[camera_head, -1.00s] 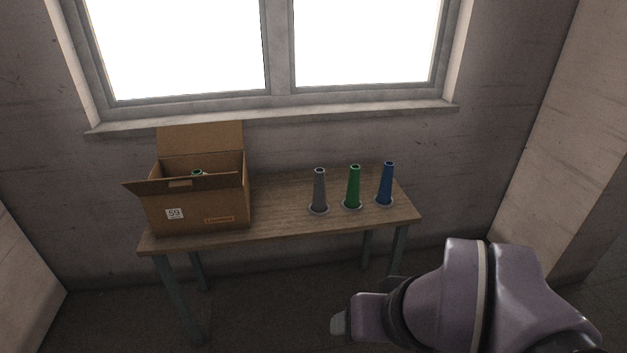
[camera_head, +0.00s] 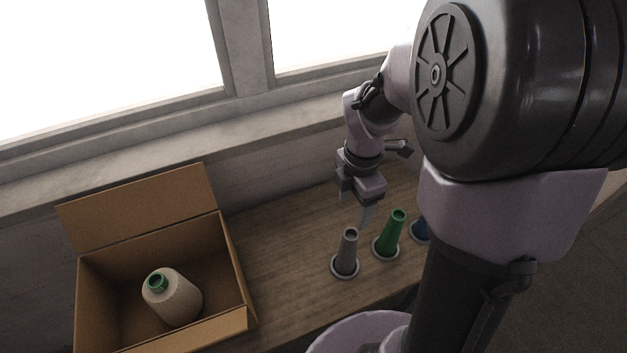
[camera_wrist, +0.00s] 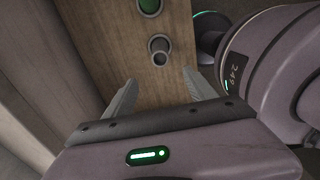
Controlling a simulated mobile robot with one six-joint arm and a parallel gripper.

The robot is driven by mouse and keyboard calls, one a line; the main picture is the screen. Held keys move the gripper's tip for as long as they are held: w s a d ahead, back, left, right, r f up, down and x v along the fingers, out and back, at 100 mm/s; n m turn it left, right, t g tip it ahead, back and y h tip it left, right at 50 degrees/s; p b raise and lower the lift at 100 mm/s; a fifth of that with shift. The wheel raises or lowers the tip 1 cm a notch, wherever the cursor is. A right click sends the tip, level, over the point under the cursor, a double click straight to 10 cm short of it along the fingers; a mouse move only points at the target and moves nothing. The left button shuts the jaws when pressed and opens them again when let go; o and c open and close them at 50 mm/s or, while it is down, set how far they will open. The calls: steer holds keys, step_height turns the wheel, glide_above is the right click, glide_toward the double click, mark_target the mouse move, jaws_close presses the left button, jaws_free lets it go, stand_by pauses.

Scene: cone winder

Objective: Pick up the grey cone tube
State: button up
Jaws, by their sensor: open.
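The grey cone tube (camera_head: 347,252) stands upright on a round base on the wooden table, left of the green cone tube (camera_head: 391,233). In the wrist view the grey cone tube (camera_wrist: 158,52) is seen from above, beyond the fingertips and between their lines. My gripper (camera_head: 362,212) is open and empty, above and slightly behind the grey tube, apart from it. In the wrist view both fingers of my gripper (camera_wrist: 164,92) are spread over bare wood.
A blue cone tube (camera_head: 420,231) stands right of the green one, partly hidden by my arm. An open cardboard box (camera_head: 228,262) at the left holds a cream yarn cone (camera_head: 176,300). The table (camera_head: 285,235) between box and tubes is clear. A window sill (camera_head: 180,143) runs behind.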

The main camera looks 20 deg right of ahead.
mark_target(351, 238)
steer(key=f+b, duration=0.1)
steer(key=f, duration=0.3)
steer(key=f+b, duration=0.2)
steer(key=f, duration=0.2)
steer(key=s+f+b, duration=0.1)
steer(key=f+b, duration=0.1)
steer(key=f, duration=0.1)
steer(key=shift+s+f, duration=0.1)
steer(key=shift+f, duration=0.3)
steer(key=f+b, duration=0.1)
steer(key=f, duration=0.1)
steer(key=w+f+b, duration=0.1)
steer(key=f+b, duration=0.1)
steer(key=f, duration=0.1)
steer(key=shift+d+f, duration=0.1)
steer(key=shift+d, duration=0.05)
jaws_close()
steer(key=shift+r, duration=0.25)
